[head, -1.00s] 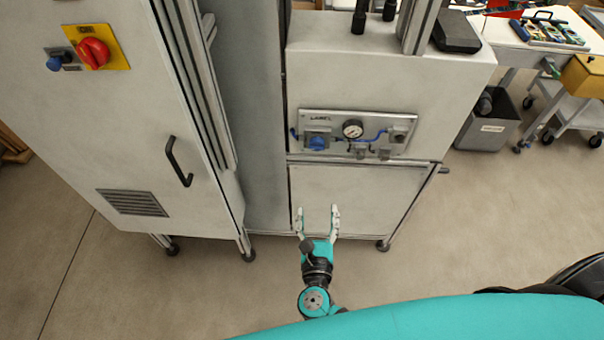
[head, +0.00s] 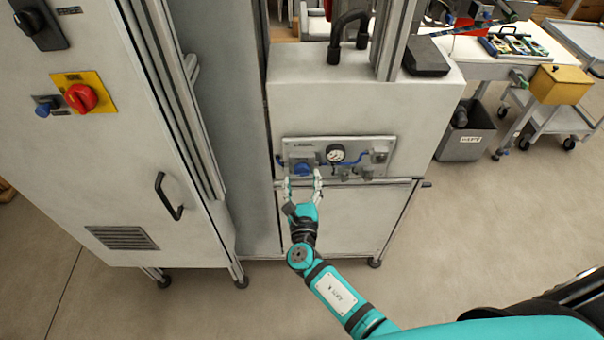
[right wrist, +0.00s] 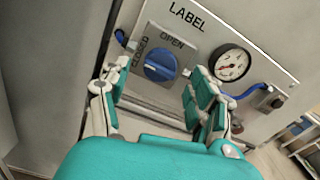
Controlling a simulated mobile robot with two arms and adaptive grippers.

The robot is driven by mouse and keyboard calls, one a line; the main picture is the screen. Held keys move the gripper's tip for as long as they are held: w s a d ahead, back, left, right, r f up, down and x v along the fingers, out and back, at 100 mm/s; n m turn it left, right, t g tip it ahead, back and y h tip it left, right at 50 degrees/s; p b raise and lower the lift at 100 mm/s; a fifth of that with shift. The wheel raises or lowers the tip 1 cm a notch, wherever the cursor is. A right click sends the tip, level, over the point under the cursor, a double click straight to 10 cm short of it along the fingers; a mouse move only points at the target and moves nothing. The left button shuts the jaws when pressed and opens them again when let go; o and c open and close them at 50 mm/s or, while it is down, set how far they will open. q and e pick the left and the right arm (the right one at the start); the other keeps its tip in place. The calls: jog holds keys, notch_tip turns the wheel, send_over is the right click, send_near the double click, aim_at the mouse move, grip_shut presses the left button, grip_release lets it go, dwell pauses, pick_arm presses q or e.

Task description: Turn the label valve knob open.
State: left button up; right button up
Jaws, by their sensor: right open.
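The blue label valve knob (head: 303,169) sits on a grey plate at the left of the label panel (head: 356,152). In the right wrist view the knob (right wrist: 160,65) lies ahead between my fingers, under the word OPEN, with CLOSED to its left. A lighter mark on the knob points toward the CLOSED side. My right gripper (head: 303,184) is open and empty, just below and in front of the knob. In the right wrist view the open fingers (right wrist: 158,92) stand on either side, apart from the knob as far as I can tell. My left gripper is not in view.
A pressure gauge (head: 336,153) and blue tubing sit right of the knob. A tall cabinet (head: 130,190) with a red switch (head: 81,97) and black handle (head: 168,196) stands at the left. A grey bin (head: 466,135) and work table stand at the right.

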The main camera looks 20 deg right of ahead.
aim_at(302, 171)
jog(key=shift+x, duration=1.2)
